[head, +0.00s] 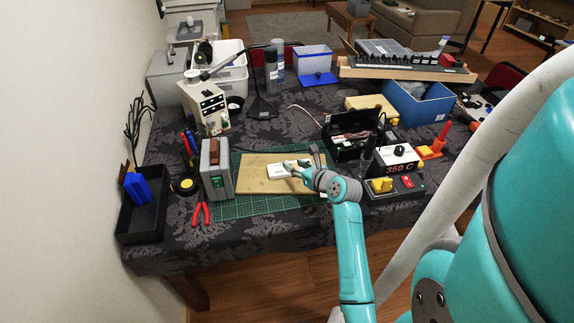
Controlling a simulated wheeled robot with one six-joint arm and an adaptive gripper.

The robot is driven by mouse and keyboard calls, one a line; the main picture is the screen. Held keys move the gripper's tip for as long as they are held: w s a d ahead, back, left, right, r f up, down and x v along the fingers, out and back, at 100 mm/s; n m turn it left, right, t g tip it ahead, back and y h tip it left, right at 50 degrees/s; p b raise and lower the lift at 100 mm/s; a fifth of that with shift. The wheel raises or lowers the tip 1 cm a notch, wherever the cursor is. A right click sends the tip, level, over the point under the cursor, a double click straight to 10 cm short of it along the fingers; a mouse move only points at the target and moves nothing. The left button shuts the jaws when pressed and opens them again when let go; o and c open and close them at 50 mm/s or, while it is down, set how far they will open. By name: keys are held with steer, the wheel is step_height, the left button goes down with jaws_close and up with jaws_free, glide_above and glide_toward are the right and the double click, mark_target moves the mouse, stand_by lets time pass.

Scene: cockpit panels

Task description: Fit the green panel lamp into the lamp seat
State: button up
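My gripper (289,166) is low over a wooden board (255,182) on the green cutting mat, near the middle of the table. Its fingers point left and lie over a small white block or plate (279,171). The view is too small to tell whether they touch it, or whether they are open or shut. I cannot make out the green panel lamp; it may be hidden by the gripper or too small to see. I cannot clearly identify the lamp seat either; whether the white piece is or holds it cannot be told.
A grey box-shaped device (216,170) and red pliers (201,213) are left of the board. A black toolbox (345,140) and a soldering station (395,167) reading 350 C stand right. A black tray (143,213) is at far left. Bare tablecloth lies in front.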

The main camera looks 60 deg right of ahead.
steer(key=x, duration=0.5)
steer(key=shift+w+a, duration=0.1)
steer(key=shift+a, duration=0.05)
jaws_close()
